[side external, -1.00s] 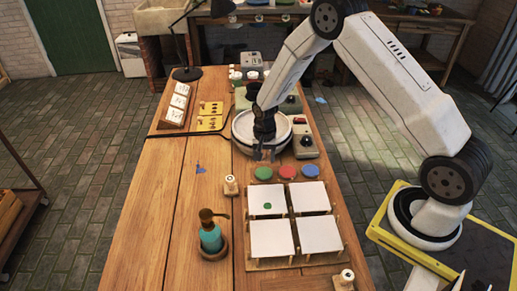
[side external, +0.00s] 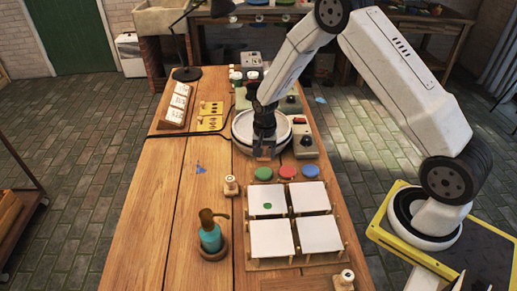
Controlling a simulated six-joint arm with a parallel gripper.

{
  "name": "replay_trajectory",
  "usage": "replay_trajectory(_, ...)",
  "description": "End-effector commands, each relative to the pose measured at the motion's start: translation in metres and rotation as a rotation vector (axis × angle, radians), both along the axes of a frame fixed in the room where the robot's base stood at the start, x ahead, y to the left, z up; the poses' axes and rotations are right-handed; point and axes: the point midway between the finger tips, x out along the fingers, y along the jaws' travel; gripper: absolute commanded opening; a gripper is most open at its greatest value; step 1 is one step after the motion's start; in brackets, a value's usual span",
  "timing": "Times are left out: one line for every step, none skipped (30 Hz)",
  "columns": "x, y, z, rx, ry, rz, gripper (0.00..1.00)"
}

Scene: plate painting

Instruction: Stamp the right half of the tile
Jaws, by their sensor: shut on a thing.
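Four-place wooden rack (side external: 285,263) holds white tiles in two rows. The back left tile (side external: 262,204) bears a green dot (side external: 267,206) right of its middle. The back right tile (side external: 309,197), front left tile (side external: 270,239) and front right tile (side external: 318,233) look blank. Behind them lie a green pad (side external: 263,174), a red pad (side external: 288,171) and a blue pad (side external: 310,170). My gripper (side external: 264,155) points down just behind and above the green pad. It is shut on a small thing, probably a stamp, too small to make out.
A wooden-handled stamp (side external: 231,186) stands left of the rack, another (side external: 345,280) at its front right. A round white wheel (side external: 243,131) lies behind my gripper.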

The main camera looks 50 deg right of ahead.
Motion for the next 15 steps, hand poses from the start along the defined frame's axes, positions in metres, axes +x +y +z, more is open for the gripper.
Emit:
replay_trajectory(-0.002, 0.003, 0.001, 0.0, 0.0, 0.002, 0.26)
replay_trajectory(-0.003, 0.005, 0.002, -0.001, 0.001, 0.002, 0.26)
replay_trajectory(-0.005, 0.008, 0.003, 0.0, 0.0, 0.002, 0.26)
replay_trajectory(-0.007, 0.011, 0.004, 0.0, -0.001, 0.002, 0.26)
replay_trajectory(-0.009, 0.014, 0.005, 0.0, -0.001, 0.003, 0.26)
replay_trajectory(-0.013, 0.018, 0.006, -0.001, -0.001, 0.003, 0.26)
replay_trajectory(-0.016, 0.022, 0.007, -0.001, 0.001, 0.004, 0.26)
replay_trajectory(-0.019, 0.026, 0.009, 0.0, 0.0, 0.004, 0.26)
replay_trajectory(-0.024, 0.031, 0.011, 0.0, 0.0, 0.004, 0.26)
replay_trajectory(-0.027, 0.035, 0.012, -0.001, -0.001, 0.004, 0.26)
replay_trajectory(-0.031, 0.039, 0.013, 0.0, 0.0, 0.004, 0.26)
replay_trajectory(-0.036, 0.045, 0.015, -0.001, 0.001, 0.004, 0.26)
replay_trajectory(-0.04, 0.048, 0.016, 0.0, 0.0, 0.004, 0.26)
replay_trajectory(-0.044, 0.052, 0.018, 0.0, 0.0, 0.004, 0.26)
replay_trajectory(-0.048, 0.056, 0.019, 0.0, 0.0, 0.004, 0.26)
